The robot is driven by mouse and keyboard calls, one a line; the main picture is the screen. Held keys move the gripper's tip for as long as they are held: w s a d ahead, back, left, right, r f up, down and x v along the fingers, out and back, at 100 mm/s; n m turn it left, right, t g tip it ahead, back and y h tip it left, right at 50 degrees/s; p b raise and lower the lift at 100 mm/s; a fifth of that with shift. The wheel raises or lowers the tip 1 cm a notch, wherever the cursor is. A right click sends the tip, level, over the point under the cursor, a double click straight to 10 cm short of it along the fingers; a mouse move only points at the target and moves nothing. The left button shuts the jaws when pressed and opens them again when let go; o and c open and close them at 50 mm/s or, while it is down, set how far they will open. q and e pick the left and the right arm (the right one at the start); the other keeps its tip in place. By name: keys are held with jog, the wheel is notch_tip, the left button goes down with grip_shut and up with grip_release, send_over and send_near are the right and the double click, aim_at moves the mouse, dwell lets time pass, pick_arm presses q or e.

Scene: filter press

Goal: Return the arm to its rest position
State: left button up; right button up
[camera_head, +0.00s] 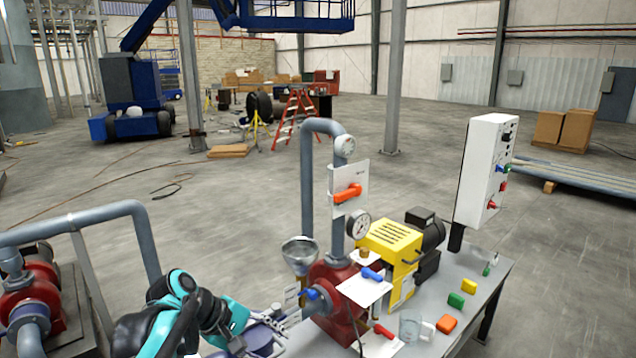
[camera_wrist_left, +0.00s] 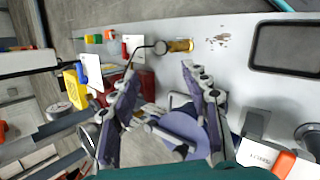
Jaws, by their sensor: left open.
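My left arm, teal and black, comes in at the bottom of the head view. Its gripper (camera_head: 272,332) is at the near left end of the grey bench, left of the red pump body (camera_head: 330,283). In the left wrist view the two grey-purple fingers (camera_wrist_left: 160,70) stand wide apart with nothing gripped between them. A round purple-blue part (camera_wrist_left: 180,130) lies behind and between them; I cannot tell its distance. My right gripper is not in view.
The bench (camera_head: 487,272) carries a yellow machine (camera_head: 388,250), gauge (camera_head: 357,225), orange-handled valve (camera_head: 348,194), steel funnel (camera_head: 299,253), glass beaker (camera_head: 409,328) and small coloured blocks. A white control box (camera_head: 484,168) stands at right. Grey pipes (camera_head: 75,219) rise at left. Open floor lies beyond.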

pick_arm(q)
jog(key=s+a+f+m+t+y, duration=0.2)
jog(key=s+a+f+m+y, duration=0.1)
jog(key=s, duration=0.5)
jog(key=s+a+f+m+t+y, duration=0.2)
jog(key=s+a+f+m+y, duration=0.2)
jog(key=s+f+m, duration=0.2)
jog(key=shift+s+a+m, duration=0.35)
jog(key=shift+s+m, duration=0.15)
jog(key=shift+s, duration=0.65)
